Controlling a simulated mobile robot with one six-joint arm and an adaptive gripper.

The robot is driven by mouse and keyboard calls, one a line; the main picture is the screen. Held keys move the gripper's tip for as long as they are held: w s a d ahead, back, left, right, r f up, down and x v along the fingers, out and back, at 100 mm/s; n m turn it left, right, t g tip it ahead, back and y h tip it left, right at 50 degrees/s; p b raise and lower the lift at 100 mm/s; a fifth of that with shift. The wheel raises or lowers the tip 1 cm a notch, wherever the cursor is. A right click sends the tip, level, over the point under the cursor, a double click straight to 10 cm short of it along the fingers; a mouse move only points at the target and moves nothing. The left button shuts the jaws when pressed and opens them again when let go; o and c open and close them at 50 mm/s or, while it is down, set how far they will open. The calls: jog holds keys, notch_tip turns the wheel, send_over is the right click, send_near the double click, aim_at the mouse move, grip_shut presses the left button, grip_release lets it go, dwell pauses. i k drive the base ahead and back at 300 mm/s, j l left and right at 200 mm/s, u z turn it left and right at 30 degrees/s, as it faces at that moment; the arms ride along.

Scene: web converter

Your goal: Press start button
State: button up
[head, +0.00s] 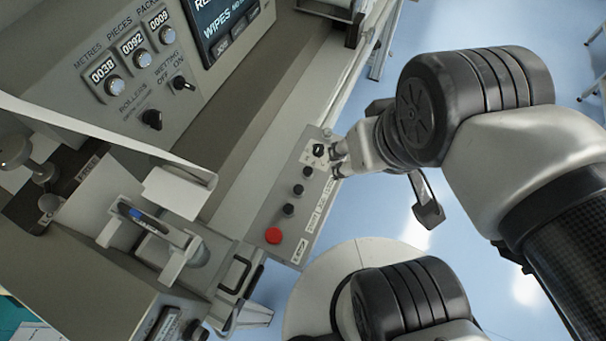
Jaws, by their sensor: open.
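The control box (262,213) is a narrow grey panel along the machine's edge. It has a red button (274,236) at its lower end, several black buttons (298,190) in a row above it, and a dark rotary switch (318,150) at its upper end. The small labels are too small to read, so I cannot tell which button is start. My gripper (401,160) is just right of the box's upper end, partly hidden behind my wrist. One dark finger shows spread out below the wrist. The gripper is open, and nothing shows in it.
The converter's large panel (215,105) at upper left has counters, knobs and a screen (222,22). A metal bracket (150,225) and a black handle (235,273) stick up left of the box.

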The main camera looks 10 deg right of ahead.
aim_at(288, 208)
jog(key=u, duration=0.7)
